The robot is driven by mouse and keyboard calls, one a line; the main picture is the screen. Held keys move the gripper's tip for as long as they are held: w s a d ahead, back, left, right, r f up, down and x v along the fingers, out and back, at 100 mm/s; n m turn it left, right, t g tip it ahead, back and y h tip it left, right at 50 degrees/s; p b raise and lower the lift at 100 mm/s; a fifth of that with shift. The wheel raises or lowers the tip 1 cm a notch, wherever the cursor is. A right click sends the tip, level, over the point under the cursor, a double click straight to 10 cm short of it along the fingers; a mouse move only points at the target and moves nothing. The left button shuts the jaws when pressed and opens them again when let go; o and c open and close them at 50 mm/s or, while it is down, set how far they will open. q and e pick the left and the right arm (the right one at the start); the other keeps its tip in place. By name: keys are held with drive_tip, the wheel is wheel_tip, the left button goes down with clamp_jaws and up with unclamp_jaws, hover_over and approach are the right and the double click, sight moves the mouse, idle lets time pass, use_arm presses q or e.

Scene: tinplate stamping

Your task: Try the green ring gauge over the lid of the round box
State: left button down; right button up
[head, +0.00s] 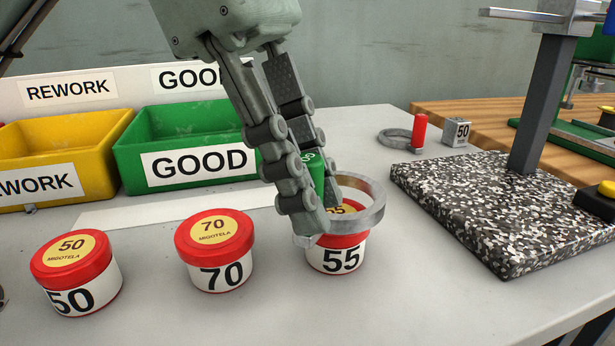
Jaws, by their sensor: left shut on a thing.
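My left gripper (311,215) comes down from the top and is shut on the green handle (317,178) of a grey metal ring gauge (374,207). The ring is at the top of the round box marked 55 (341,259). That box is white with a red lid, and part of its yellow label shows through the ring. The near rim of the ring crosses in front of the lid, with red showing below it. I cannot tell whether the ring touches the lid or hovers just over it. My fingers hide the ring's left side. My right gripper is not in view.
Round boxes marked 70 (221,267) and 50 (83,291) stand to the left. Behind are a green GOOD bin (150,122) and a yellow REWORK bin (62,140). A red-handled ring gauge (419,133) lies near a speckled stone base (470,207) at right.

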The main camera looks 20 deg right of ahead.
use_arm(q)
drive_tip(key=shift+f+b, duration=1.15)
drive_tip(key=shift+f, duration=0.25)
idle(0.8)
drive_tip(key=shift+r, duration=0.25)
idle(0.8)
drive_tip(key=shift+r+p, duration=1.4)
drive_tip(key=shift+r, duration=0.3)
drive_tip(key=shift+r+p, duration=1.15)
drive_tip(key=shift+r, duration=0.4)
